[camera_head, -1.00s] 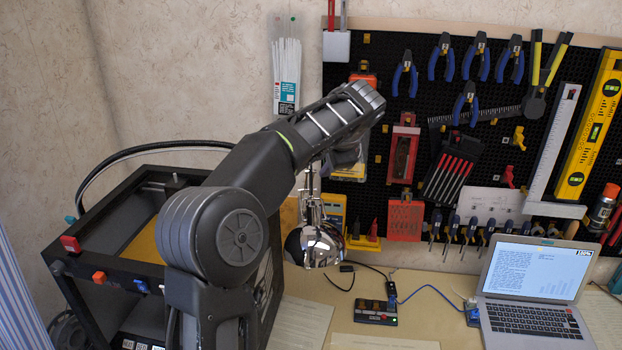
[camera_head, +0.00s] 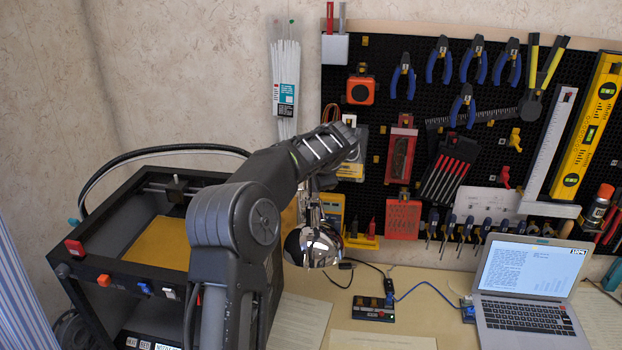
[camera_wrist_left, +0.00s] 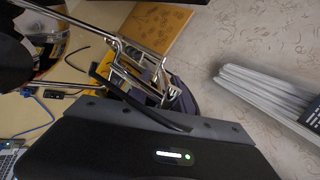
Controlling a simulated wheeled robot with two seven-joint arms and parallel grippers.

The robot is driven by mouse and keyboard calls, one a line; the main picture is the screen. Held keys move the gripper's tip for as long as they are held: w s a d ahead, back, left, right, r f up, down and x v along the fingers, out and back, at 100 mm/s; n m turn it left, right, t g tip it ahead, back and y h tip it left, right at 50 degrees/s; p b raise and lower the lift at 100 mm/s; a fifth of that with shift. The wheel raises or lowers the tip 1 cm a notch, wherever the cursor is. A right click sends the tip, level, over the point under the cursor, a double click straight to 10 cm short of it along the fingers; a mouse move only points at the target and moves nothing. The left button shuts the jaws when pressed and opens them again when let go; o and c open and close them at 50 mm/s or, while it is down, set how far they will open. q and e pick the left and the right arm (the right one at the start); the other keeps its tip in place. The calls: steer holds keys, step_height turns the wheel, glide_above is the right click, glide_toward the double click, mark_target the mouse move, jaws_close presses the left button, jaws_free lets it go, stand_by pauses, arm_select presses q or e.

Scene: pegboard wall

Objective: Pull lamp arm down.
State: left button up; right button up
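The desk lamp's chrome shade (camera_head: 313,246) hangs above the desk in the head view, just below my left wrist. A short piece of the lamp's thin metal arm (camera_head: 311,212) shows above the shade; the rest is hidden behind my arm. In the left wrist view the lamp arm's chrome rods and joint (camera_wrist_left: 135,62) cross close in front of my gripper housing. My left gripper (camera_head: 324,183) is mostly hidden under my wrist, beside the lamp arm. I cannot tell whether its fingers touch or hold the rods. My right gripper is not in view.
A black open-framed machine (camera_head: 120,262) stands at the left, close to my arm. A pegboard (camera_head: 390,120) with tools is behind. A laptop (camera_head: 530,283) and a small black box with cables (camera_head: 373,308) lie on the desk at the right.

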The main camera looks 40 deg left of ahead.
arm_select(q)
steer(key=shift+c, duration=0.5)
jaws_close()
stand_by(0.9)
